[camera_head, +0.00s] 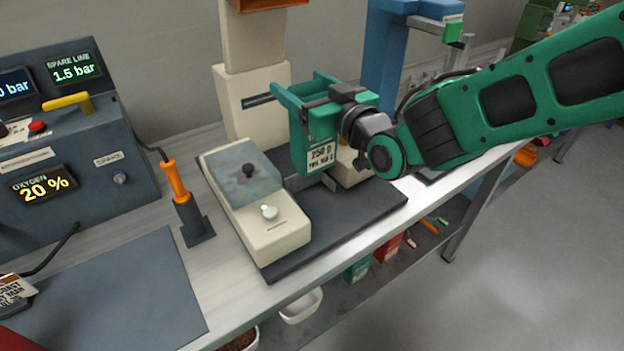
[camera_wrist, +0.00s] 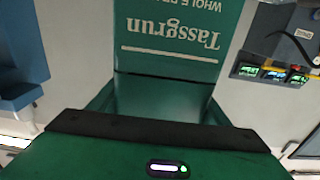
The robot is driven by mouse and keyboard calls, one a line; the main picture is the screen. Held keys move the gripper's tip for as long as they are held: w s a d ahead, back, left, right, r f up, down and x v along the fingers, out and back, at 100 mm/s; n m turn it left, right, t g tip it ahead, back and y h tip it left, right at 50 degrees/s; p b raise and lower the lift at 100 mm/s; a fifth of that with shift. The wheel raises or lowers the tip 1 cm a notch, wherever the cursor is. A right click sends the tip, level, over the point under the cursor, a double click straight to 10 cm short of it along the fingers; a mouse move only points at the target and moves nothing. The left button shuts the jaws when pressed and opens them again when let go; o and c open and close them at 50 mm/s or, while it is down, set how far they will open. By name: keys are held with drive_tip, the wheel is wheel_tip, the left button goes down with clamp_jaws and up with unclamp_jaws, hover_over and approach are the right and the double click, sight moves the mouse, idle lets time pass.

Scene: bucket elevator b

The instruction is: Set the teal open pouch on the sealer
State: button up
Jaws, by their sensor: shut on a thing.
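The teal pouch (camera_head: 310,152) hangs upright from my gripper (camera_head: 302,92), with a pale "250 g" label low on one face. In the wrist view the pouch (camera_wrist: 168,68) shows white "Tassgrun" lettering between the fingers. My gripper is shut on it. Its mouth is not clearly seen. The pouch is just behind and right of this machine. I cannot tell whether the pouch bottom touches anything.
A tall cream column (camera_head: 252,105) stands behind, and a blue stand (camera_head: 382,60) behind right. A dark control box (camera_head: 70,150) and an orange-handled tool (camera_head: 178,182) in a holder are at left. The bench edge runs along the right.

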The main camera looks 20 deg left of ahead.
wheel_tip(320, 180, down, 10)
drive_tip(key=shift+r, duration=0.2)
idle(0.3)
drive_tip(key=shift+s, duration=0.1)
drive_tip(key=o, duration=0.8)
drive_tip(key=shift+f, duration=0.1)
